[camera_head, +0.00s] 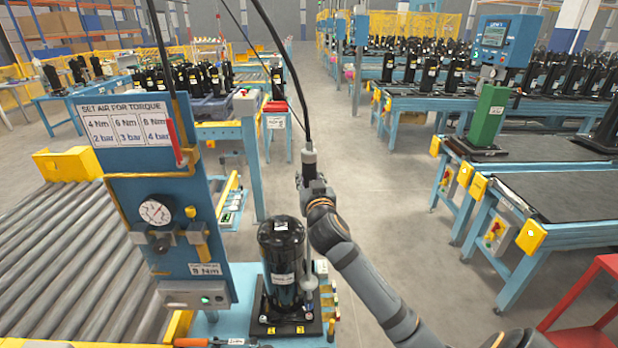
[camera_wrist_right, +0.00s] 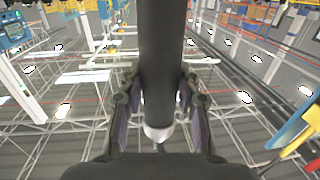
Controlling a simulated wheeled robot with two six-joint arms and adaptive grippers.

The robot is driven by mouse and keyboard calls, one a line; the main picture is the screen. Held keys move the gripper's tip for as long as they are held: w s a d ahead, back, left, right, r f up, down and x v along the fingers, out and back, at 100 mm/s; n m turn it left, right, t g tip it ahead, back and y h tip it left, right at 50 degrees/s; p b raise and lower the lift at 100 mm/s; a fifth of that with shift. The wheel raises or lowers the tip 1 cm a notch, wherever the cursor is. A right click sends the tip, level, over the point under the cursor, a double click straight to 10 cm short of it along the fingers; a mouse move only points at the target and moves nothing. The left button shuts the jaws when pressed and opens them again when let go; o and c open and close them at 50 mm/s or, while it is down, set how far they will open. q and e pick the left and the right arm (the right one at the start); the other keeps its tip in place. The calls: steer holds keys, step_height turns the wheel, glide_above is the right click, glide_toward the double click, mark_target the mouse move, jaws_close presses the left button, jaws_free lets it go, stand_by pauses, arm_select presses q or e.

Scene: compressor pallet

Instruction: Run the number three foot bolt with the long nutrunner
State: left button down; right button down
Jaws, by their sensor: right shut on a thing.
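The black compressor (camera_head: 282,262) stands upright on its dark base plate (camera_head: 262,322) in the middle foreground of the head view. Small yellow labels (camera_head: 299,329) mark the plate's front edge; their numbers are too small to read. My right gripper (camera_head: 313,190) is shut on the long nutrunner (camera_head: 309,157), held upright just right of the compressor. The nutrunner's lower end (camera_head: 308,283) is down by the plate's right side; I cannot tell whether it touches a bolt. In the right wrist view the dark tool body (camera_wrist_right: 163,70) passes between both fingers. My left gripper is not in view.
A blue air panel (camera_head: 160,190) with a pressure gauge (camera_head: 155,212) and torque chart (camera_head: 124,117) stands left of the compressor, beside a roller conveyor (camera_head: 60,260). A black hose (camera_head: 282,50) rises from the nutrunner. Blue benches (camera_head: 560,192) stand right; open floor lies between.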

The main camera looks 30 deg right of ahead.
steer(key=shift+f+b, duration=1.5)
steer(key=shift+f, duration=0.55)
steer(key=shift+f+b, duration=1.05)
steer(key=shift+f, duration=0.05)
steer(key=shift+s+a+f, duration=0.1)
steer(key=shift+s+f, duration=0.1)
steer(key=shift+f+b, duration=0.5)
steer(key=shift+f, duration=0.05)
stand_by(1.3)
